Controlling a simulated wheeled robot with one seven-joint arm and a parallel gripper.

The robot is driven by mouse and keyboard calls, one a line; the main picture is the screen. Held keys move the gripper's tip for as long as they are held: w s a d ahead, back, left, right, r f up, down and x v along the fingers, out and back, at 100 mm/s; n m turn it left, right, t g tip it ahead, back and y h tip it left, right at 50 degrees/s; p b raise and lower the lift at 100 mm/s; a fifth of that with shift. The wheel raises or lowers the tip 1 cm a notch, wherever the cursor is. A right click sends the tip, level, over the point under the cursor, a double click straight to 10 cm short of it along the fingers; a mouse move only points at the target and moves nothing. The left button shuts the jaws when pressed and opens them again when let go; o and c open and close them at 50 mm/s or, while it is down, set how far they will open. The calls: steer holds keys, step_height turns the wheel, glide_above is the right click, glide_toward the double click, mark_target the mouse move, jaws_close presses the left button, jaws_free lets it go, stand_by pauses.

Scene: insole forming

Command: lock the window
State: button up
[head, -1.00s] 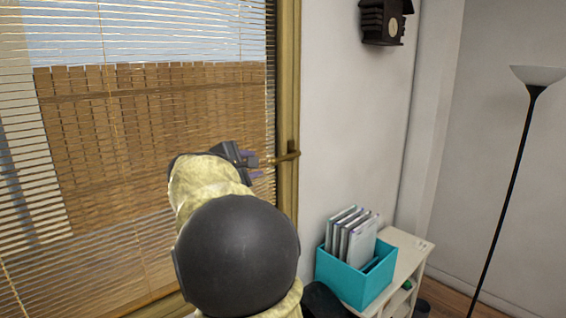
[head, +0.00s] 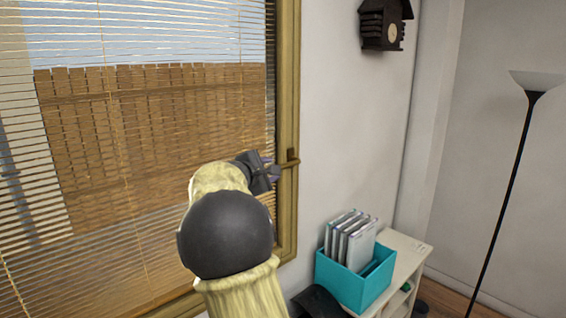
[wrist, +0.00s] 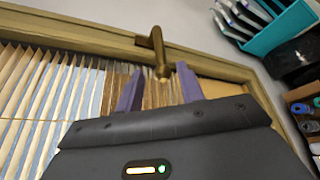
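The window (head: 288,215) has a wooden frame with blinds in front of the glass. Its brass handle (head: 289,163) sits on the right side of the frame, with the lever pointing left, roughly level. My gripper (head: 272,171) is at the free end of the lever. In the wrist view, the handle (wrist: 158,50) comes down from the frame, and its tip lies between the two purple fingers of my gripper (wrist: 159,80). The fingers are apart, with a gap on each side of the tip. In the head view my arm hides the lower blinds.
A teal box (head: 345,283) of upright folders stands on a white shelf (head: 408,252) to the lower right. A dark cuckoo clock (head: 381,25) hangs on the wall. A floor lamp (head: 515,170) stands far right.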

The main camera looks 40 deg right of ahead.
mark_target(283, 167)
steer(key=p+x, duration=0.3)
steer(key=x, duration=0.5)
steer(key=shift+w+d+f, duration=0.1)
steer(key=shift+d, duration=0.15)
jaws_close()
